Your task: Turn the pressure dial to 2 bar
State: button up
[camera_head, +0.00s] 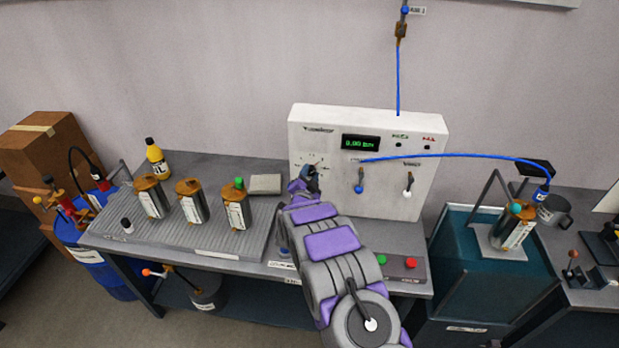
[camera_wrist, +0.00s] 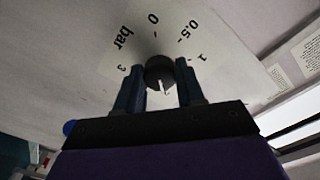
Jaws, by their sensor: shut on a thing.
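The pressure dial (camera_wrist: 158,66) is a dark round knob on the white control panel (camera_head: 430,140). In the wrist view its printed scale shows 0, 0.5, 1 and 3 with the word bar; the 2 is not visible. A small pale mark shows on the lower part of the knob; I cannot tell what setting it gives. My gripper (camera_wrist: 161,80) has one finger on each side of the knob and is shut on it. In the head view my gripper (camera_head: 311,176) covers most of the dial. The green display (camera_head: 360,143) appears to read 0.00 bar.
Blue (camera_head: 360,188) and white (camera_head: 407,193) switches sit right of my gripper on the panel. A blue hose (camera_head: 450,155) crosses the panel to the right. Several canisters stand on the bench's ribbed tray (camera_head: 165,232). A red button (camera_head: 411,263) is at front right.

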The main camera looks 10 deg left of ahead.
jog(key=shift+f, duration=0.25)
dwell(0.3)
jog(key=o, duration=0.9)
jog(key=shift+w+a, duration=0.1)
jog(key=shift+o, duration=0.7)
jog(key=shift+r, duration=0.1)
jog(key=s+a+p, duration=0.1)
jog(key=s, duration=1.6)
jog(key=shift+s+a, duration=0.15)
jog(key=shift+s, duration=0.05)
